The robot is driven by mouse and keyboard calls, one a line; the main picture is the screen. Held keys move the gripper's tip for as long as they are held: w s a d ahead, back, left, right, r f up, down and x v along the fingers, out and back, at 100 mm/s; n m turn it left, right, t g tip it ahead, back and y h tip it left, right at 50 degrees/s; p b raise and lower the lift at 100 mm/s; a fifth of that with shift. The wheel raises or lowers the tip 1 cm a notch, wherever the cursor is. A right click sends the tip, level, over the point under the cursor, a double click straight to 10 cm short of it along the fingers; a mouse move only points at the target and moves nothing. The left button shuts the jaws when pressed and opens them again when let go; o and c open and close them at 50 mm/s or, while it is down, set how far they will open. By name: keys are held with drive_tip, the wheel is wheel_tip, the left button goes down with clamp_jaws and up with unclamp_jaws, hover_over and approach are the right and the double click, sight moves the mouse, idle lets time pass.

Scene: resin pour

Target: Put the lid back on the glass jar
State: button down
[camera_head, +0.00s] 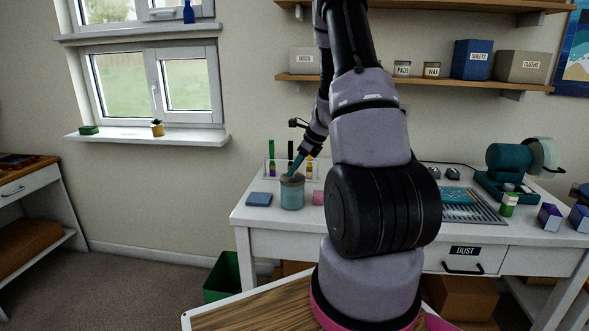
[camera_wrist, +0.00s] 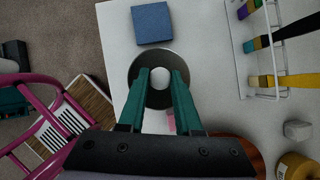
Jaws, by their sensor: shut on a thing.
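The glass jar (camera_head: 292,195) stands on the left part of the white workbench and looks blue-green. The grey round lid (camera_head: 291,178) is at the jar's mouth; whether it rests fully on the rim I cannot tell. In the wrist view the lid (camera_wrist: 155,58) shows as a dark disc with a pale round knob (camera_wrist: 160,82) in its middle. My gripper (camera_head: 294,170) reaches down from above with teal fingers, which show in the wrist view (camera_wrist: 161,76) on both sides of the knob, shut on it. The jar's body is hidden below the lid there.
A blue block (camera_head: 259,199) lies left of the jar and a pink block (camera_head: 318,198) close on its right. A rack of brushes (camera_wrist: 262,50) stands behind the jar. The white workbench (camera_wrist: 112,38) is bare around the blue block.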

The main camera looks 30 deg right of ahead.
idle(0.4)
drive_tip(key=shift+c, duration=0.2)
unclamp_jaws()
drive_tip(key=shift+r, duration=3.5)
clamp_jaws()
